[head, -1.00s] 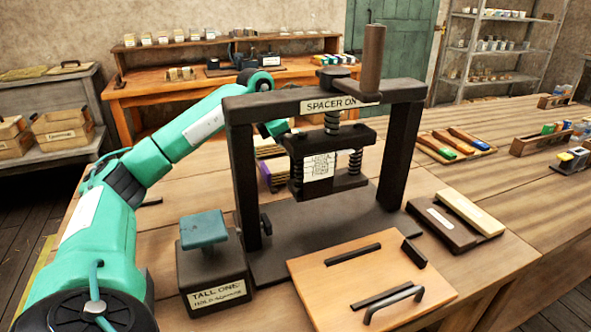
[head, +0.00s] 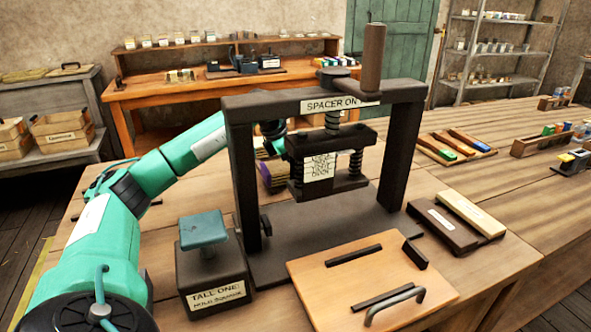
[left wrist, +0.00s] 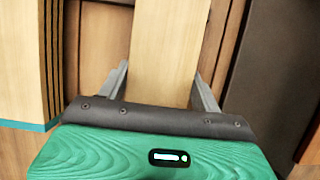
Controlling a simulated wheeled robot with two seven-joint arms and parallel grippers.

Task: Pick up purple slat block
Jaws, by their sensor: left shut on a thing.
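A small purple-sided block (head: 264,178) shows in the head view behind the press's left post, mostly hidden. My left arm reaches behind the press (head: 239,165) there, and its fingers are hidden in that view. In the left wrist view my left gripper (left wrist: 163,88) has a finger on each side of a pale wooden block (left wrist: 168,45) and is shut on it. No purple face of this block shows in the wrist view, so its colour marking cannot be told. My right gripper is not in view.
A pale block with dark slats and a teal edge (left wrist: 22,65) stands left of the held one. The press frame and a dark block with a teal top (head: 203,228) stand close to my left arm. A wooden board with a handle (head: 360,275) lies in front.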

